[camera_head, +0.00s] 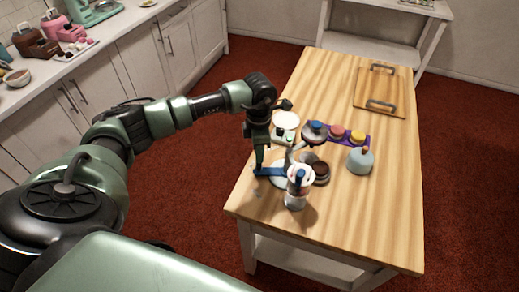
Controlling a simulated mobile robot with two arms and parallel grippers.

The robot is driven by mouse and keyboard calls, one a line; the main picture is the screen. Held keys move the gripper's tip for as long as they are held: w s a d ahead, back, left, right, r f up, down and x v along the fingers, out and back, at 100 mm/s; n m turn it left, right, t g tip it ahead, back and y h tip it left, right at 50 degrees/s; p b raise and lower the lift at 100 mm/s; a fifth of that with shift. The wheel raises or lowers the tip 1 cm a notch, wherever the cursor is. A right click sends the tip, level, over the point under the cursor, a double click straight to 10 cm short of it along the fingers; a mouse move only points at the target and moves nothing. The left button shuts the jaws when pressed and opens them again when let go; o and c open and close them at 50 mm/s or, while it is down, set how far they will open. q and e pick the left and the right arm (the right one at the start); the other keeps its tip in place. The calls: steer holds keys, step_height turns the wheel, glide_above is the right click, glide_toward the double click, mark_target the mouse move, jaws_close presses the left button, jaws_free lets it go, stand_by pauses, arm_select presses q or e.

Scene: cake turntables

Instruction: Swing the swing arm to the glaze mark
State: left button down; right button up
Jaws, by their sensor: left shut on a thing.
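My left arm comes in from the left, and its gripper (260,167) points down at the near-left edge of the wooden table. It is shut on a blue bar (271,171), which looks like the swing arm. The bar lies low over a pale round base (278,181) that looks like a turntable. A white container with a blue part (299,185) stands at the bar's right. The glaze mark cannot be made out at this size. My right gripper is not in view.
Behind are a pale disc (286,119), a dark-topped stand (314,133) and a purple tray (347,143) with coloured round items. A dark brown round item (321,172) and a grey-blue jar (360,161) stand nearby. A handled board (380,91) lies far right. The table's near right is clear.

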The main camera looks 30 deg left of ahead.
arm_select(q)
steer(key=shift+w+r, duration=0.1)
steer(key=shift+r, duration=0.05)
steer(key=shift+s+d+p, duration=0.6)
steer(key=shift+s+d, duration=0.35)
steer(key=shift+s, duration=0.15)
steer(key=shift+s+d+p, duration=0.2)
steer(key=shift+s+d, duration=0.2)
steer(key=shift+d, duration=0.25)
steer(key=shift+s+d+p, duration=0.15)
steer(key=shift+s+d, duration=0.2)
steer(key=shift+d, duration=0.25)
